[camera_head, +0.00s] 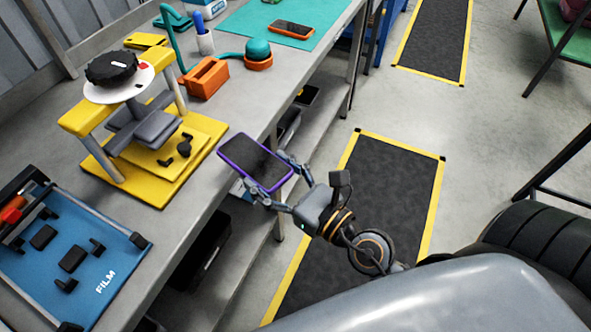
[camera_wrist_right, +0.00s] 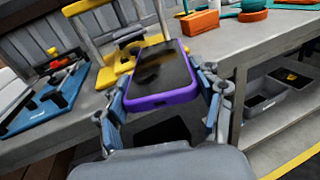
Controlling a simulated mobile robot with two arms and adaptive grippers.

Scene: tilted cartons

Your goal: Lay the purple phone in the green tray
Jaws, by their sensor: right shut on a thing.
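The purple phone (camera_head: 254,161), dark screen facing up, is held at the front edge of the grey workbench. My right gripper (camera_head: 270,174) is shut on it, with a finger on each long side. In the right wrist view the purple case edge (camera_wrist_right: 162,98) faces me between the blue-padded fingers. I cannot make out a green tray for certain. A flat teal-green surface (camera_head: 245,20) lies at the far end of the bench with an orange-edged phone (camera_head: 292,29) on it. My left gripper is not in view.
A yellow fixture (camera_head: 185,190) with a black disc on top stands on the bench. A blue FILM board (camera_head: 75,285) lies nearer. An orange block (camera_head: 203,78) and a teal-topped orange piece (camera_head: 258,62) stand farther along. Shelves with dark bins are below.

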